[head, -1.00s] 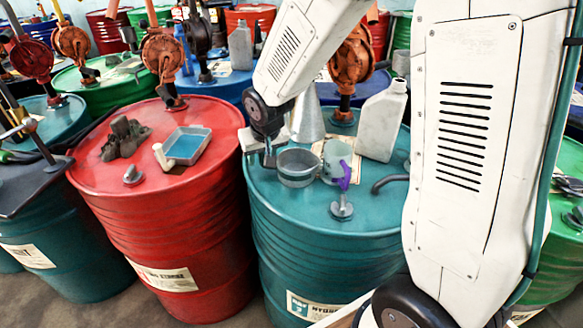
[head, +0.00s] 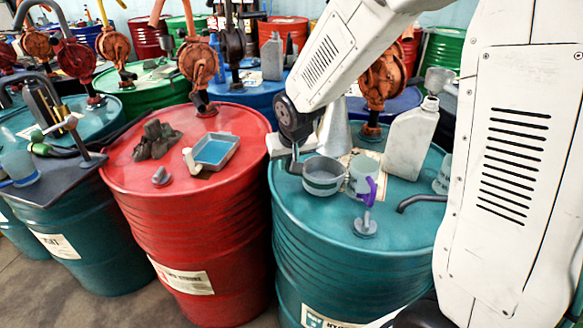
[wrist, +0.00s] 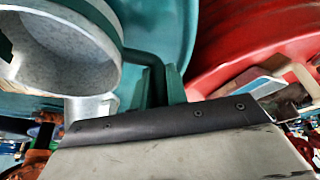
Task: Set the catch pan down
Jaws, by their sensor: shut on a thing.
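The catch pan is a round grey pan (head: 322,182) over the left part of the teal drum's top. My gripper (head: 293,166) is at its left side and shut on its handle. In the wrist view the pan (wrist: 75,62) fills the upper left, and its handle runs to the jaws (wrist: 160,87). The pan looks close to level. I cannot tell whether its bottom touches the teal drum (head: 400,230) or hangs just above it.
A translucent cup (head: 360,179) and a purple-handled valve (head: 367,211) stand close right of the pan. A grey funnel (head: 335,133) and white jug (head: 411,142) stand behind. The red drum (head: 130,180) bears a rectangular tray (head: 222,163). The teal drum's front left is clear.

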